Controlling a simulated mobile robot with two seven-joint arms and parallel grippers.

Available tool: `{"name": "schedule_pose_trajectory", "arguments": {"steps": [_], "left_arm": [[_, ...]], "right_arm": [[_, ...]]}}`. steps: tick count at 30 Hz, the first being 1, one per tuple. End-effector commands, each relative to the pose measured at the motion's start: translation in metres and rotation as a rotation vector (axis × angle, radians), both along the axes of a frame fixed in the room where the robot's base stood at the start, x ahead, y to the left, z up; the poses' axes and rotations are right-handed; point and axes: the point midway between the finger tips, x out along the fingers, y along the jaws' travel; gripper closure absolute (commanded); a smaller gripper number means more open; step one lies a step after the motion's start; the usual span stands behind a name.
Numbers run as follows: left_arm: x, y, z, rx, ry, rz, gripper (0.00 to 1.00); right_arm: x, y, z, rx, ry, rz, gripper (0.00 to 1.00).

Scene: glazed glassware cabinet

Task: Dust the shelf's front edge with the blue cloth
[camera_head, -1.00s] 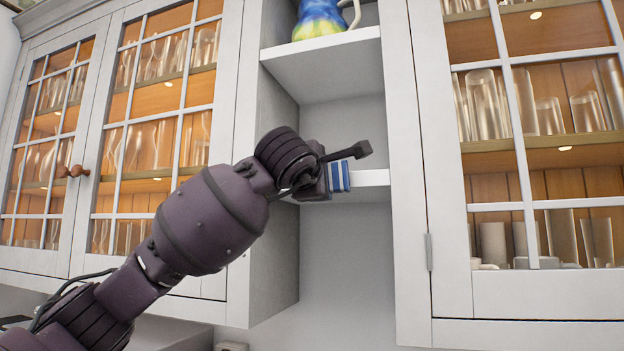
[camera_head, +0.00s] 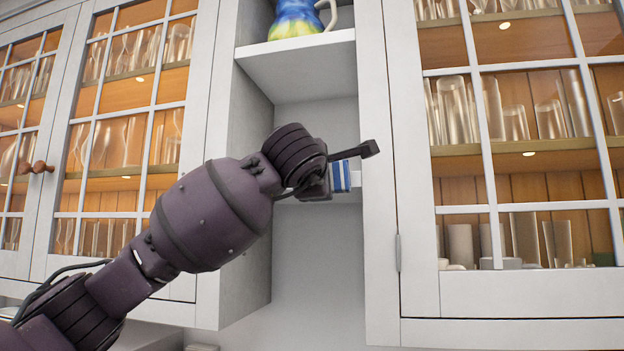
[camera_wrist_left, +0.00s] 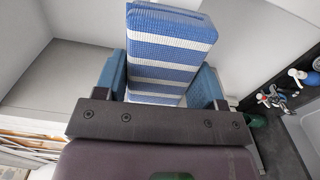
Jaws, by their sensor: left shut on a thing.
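The blue-and-white striped cloth (camera_head: 341,176) is folded into a thick pad. My left gripper (camera_head: 320,185) is shut on it at the front of the lower open shelf (camera_head: 356,186), close to the shelf's right end. Only a short piece of that shelf's front edge shows right of the cloth; my gripper hides much of the rest. I cannot tell whether the cloth touches the edge. In the left wrist view the cloth (camera_wrist_left: 170,45) sits between the blue finger pads of my left gripper (camera_wrist_left: 160,88). My right gripper is out of view.
A blue, green and yellow jug (camera_head: 296,20) stands on the upper open shelf (camera_head: 298,58). Glazed doors with glassware flank the niche; the right cabinet frame (camera_head: 378,160) is close to the gripper. The niche below the lower shelf looks empty.

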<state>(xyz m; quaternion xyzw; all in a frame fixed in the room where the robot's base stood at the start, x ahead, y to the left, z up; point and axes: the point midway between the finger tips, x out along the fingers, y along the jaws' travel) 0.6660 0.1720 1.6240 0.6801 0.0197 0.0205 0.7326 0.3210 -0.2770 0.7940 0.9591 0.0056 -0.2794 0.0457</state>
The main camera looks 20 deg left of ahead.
Motion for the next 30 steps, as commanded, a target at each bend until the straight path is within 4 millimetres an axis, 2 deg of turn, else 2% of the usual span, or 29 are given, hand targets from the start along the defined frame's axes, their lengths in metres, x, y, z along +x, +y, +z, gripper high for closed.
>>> {"name": "schedule_pose_trajectory", "arguments": {"steps": [5, 12, 30], "left_arm": [[0.001, 0.003, -0.001, 0.0, 0.0, 0.001, 0.56], [0.0, 0.018, -0.001, 0.0, 0.0, 0.003, 0.56], [-0.002, 0.048, -0.001, 0.0, 0.0, 0.003, 0.56]], "right_arm": [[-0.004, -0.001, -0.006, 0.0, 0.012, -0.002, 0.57], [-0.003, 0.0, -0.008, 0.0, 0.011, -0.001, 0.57], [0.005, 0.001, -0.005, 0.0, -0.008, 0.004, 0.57]]}}
